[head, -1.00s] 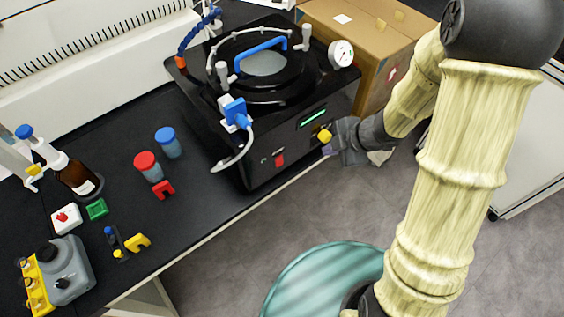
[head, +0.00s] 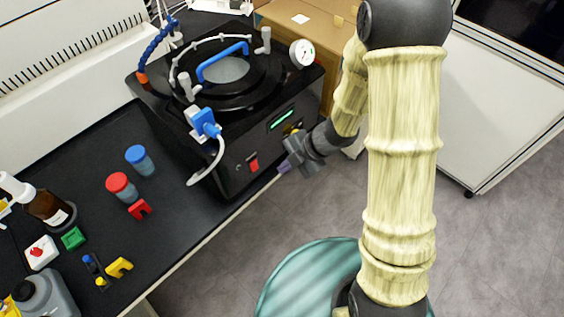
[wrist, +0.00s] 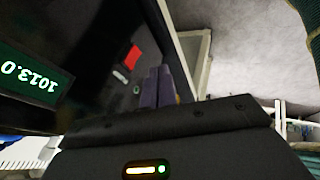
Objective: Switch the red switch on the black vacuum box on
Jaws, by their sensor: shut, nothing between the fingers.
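The black vacuum box (head: 221,186) stands on the dark bench, with a round lid, a blue handle and a lit green display on its front. The red switch (head: 254,166) is low on that front face, and it also shows in the wrist view (wrist: 133,57). I cannot tell which way it is tipped. My gripper (head: 285,166) is in front of the box's front face, to the right of the switch and apart from it. In the wrist view its purple fingertips (wrist: 158,86) are together and empty. The display there (wrist: 33,80) reads 1013.0.
Red-capped and blue-capped jars (head: 122,187) stand on the bench to the left. A cardboard box (head: 325,40) is behind.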

